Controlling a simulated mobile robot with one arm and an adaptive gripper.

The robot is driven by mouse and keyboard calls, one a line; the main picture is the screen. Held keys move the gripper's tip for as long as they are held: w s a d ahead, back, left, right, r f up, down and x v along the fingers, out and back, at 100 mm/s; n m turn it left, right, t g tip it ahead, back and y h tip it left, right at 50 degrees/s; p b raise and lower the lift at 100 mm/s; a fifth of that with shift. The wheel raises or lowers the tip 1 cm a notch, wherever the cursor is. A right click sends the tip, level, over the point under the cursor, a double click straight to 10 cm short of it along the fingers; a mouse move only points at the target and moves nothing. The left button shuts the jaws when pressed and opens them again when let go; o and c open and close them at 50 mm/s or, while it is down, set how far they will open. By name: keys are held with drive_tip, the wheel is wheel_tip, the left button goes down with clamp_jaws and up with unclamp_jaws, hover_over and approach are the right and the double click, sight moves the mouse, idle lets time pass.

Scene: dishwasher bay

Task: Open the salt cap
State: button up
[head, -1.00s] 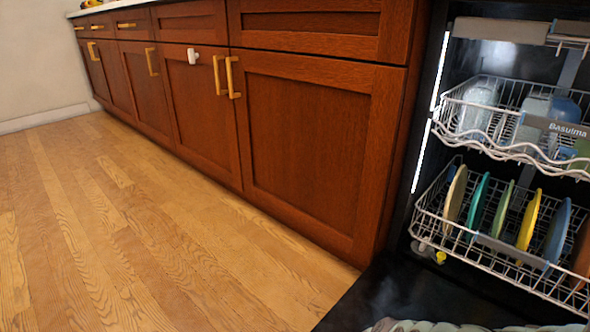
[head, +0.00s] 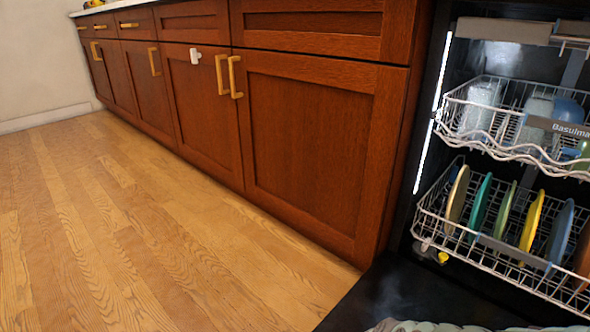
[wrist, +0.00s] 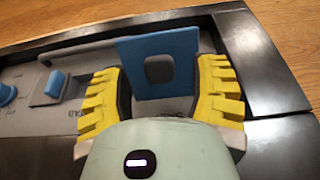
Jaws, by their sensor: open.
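In the wrist view, a blue square flap (wrist: 187,53) with a dark grey pad in its middle stands over the grey dispenser panel (wrist: 30,112). My gripper (wrist: 161,66) has its yellow ribbed fingers spread, one on each side of the flap. I cannot tell whether either finger touches it. To the left on the panel are a smaller blue piece (wrist: 55,84) and a round blue knob (wrist: 7,93), cut by the picture edge. I cannot tell for sure which blue part is the salt cap. My gripper's body hides the panel's near part.
The dark open dishwasher door (head: 362,296) lies low before the racks. The upper rack (head: 505,148) holds glassware; the lower rack (head: 490,255) holds several upright plates. Wooden cabinets (head: 310,140) stand at the left. The wooden floor (head: 150,240) is clear.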

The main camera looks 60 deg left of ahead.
drive_tip(key=v, duration=0.5)
drive_tip(key=shift+w+d+r, duration=0.1)
drive_tip(key=shift+w, duration=0.35)
drive_tip(key=shift+w+a+r, duration=0.35)
drive_tip(key=shift+w+a, duration=0.1)
drive_tip(key=shift+w, duration=0.25)
drive_tip(key=shift+o, duration=0.4)
